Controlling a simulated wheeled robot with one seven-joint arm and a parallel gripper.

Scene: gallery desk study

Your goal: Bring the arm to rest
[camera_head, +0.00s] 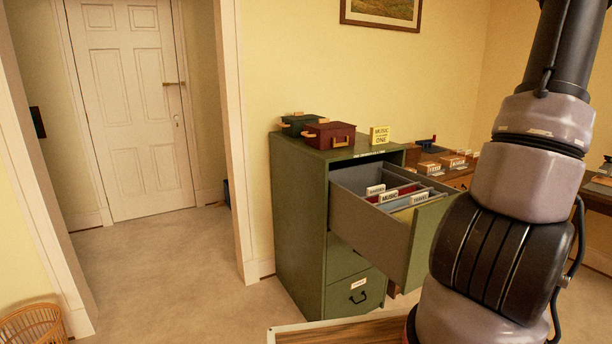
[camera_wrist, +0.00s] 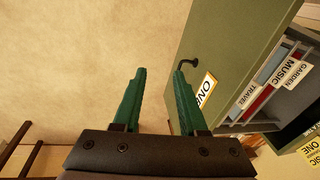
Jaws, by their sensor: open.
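My arm (camera_head: 520,175) rises on the right side of the head view; my gripper is not seen there. In the wrist view my gripper (camera_wrist: 158,85) is open, with two green fingers apart and nothing between them.
A dark red box (camera_head: 330,135), a green box (camera_head: 297,122) and a yellow sign (camera_head: 380,135) stand on the cabinet. A desk (camera_head: 596,200) stands behind my arm. A wicker basket (camera_head: 33,325) is at lower left. Open floor (camera_head: 165,265) lies left of the cabinet, before a white door (camera_head: 130,110).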

